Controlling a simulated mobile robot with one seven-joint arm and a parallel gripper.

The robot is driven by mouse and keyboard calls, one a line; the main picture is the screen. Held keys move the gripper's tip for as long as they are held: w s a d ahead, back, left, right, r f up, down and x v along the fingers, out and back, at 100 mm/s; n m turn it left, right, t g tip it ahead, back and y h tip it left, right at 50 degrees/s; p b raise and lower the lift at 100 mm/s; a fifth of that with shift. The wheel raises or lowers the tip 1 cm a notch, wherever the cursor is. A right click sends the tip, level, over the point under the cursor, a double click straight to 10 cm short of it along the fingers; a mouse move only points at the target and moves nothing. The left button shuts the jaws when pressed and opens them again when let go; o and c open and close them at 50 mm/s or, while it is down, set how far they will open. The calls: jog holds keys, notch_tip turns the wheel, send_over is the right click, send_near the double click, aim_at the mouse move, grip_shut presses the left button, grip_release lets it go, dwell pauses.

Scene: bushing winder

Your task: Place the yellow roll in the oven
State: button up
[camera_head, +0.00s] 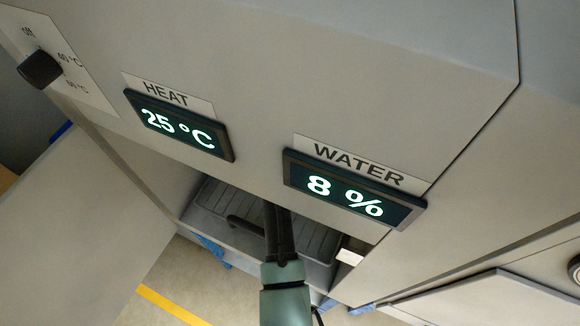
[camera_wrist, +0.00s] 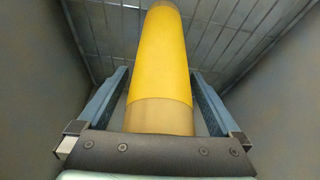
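The yellow roll (camera_wrist: 162,62) shows in the wrist view as a long yellow cylinder with a tan end (camera_wrist: 158,116) nearest me. The far end of the roll leaves the top of the picture. In the head view, my arm reaches into the open compartment of the oven (camera_head: 400,50), below its displays. The roll and the gripper are hidden there.
The oven front has a HEAT display (camera_head: 178,124) reading 25 °C, a WATER display (camera_head: 352,188) reading 8 % and a black knob (camera_head: 40,69). A dark ribbed tray (camera_head: 215,197) shows inside the opening. Plain walls (camera_wrist: 32,95) stand on both sides of my gripper.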

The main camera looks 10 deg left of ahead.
jog(key=s+a+r+b, duration=0.1)
jog(key=s+b, duration=0.2)
jog(key=s, duration=0.9)
jog(key=shift+s+a+r, duration=0.15)
jog(key=shift+s+a, duration=0.05)
dwell(0.4)
